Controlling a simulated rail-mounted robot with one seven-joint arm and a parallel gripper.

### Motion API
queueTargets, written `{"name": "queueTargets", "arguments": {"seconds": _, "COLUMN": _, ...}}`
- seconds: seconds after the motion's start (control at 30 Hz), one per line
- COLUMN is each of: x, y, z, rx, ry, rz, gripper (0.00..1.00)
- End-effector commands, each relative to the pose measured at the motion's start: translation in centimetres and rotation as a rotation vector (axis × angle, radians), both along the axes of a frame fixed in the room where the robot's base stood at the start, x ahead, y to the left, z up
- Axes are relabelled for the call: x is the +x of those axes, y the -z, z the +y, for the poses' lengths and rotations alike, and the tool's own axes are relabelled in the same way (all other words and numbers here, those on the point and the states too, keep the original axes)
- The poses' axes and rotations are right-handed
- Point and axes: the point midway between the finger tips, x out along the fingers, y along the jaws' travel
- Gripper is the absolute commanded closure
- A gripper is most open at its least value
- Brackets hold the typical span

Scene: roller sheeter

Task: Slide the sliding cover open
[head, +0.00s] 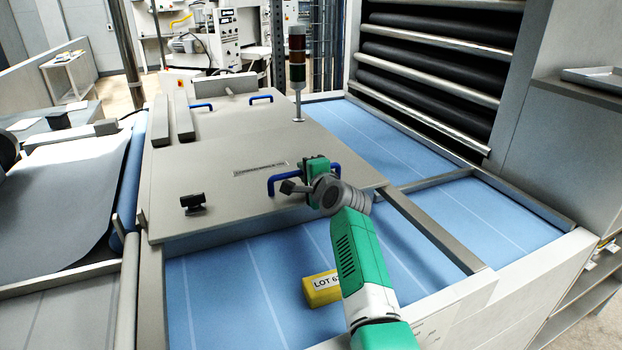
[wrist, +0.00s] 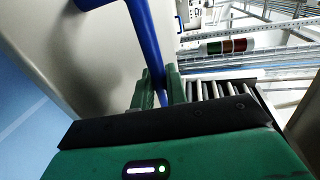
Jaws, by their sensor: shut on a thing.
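The sliding cover (head: 235,145) is a large flat beige-grey panel over the blue bed in the head view. It has a blue handle (head: 272,184) near its front right and two more blue handles (head: 261,98) at its back. My gripper (head: 318,170) is at the front blue handle. In the wrist view my gripper (wrist: 161,88) is shut on the blue handle (wrist: 146,42), with a green finger on each side of the bar. The cover's surface (wrist: 85,55) lies beside the handle there.
A yellow block labelled LOT (head: 320,288) lies on the blue bed (head: 230,290) in front of the cover. A signal lamp (head: 297,70) stands behind the cover. Metal rails (head: 430,230) border the bed at right. Dark rollers (head: 430,70) stand at the back right.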

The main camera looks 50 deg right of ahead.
Motion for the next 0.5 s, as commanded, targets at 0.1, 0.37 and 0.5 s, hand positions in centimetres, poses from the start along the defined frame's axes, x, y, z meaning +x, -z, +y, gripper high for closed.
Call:
{"name": "queueTargets", "arguments": {"seconds": 0.1, "x": -0.11, "y": 0.03, "z": -0.10, "rx": 0.001, "ry": 0.001, "rz": 0.001, "gripper": 0.84}}
{"name": "queueTargets", "arguments": {"seconds": 0.37, "x": -0.05, "y": 0.00, "z": -0.03, "rx": 0.001, "ry": 0.000, "rz": 0.000, "gripper": 0.68}}
{"name": "queueTargets", "arguments": {"seconds": 0.5, "x": -0.15, "y": -0.05, "z": 0.06, "rx": 0.002, "ry": -0.001, "rz": 0.000, "gripper": 0.68}}
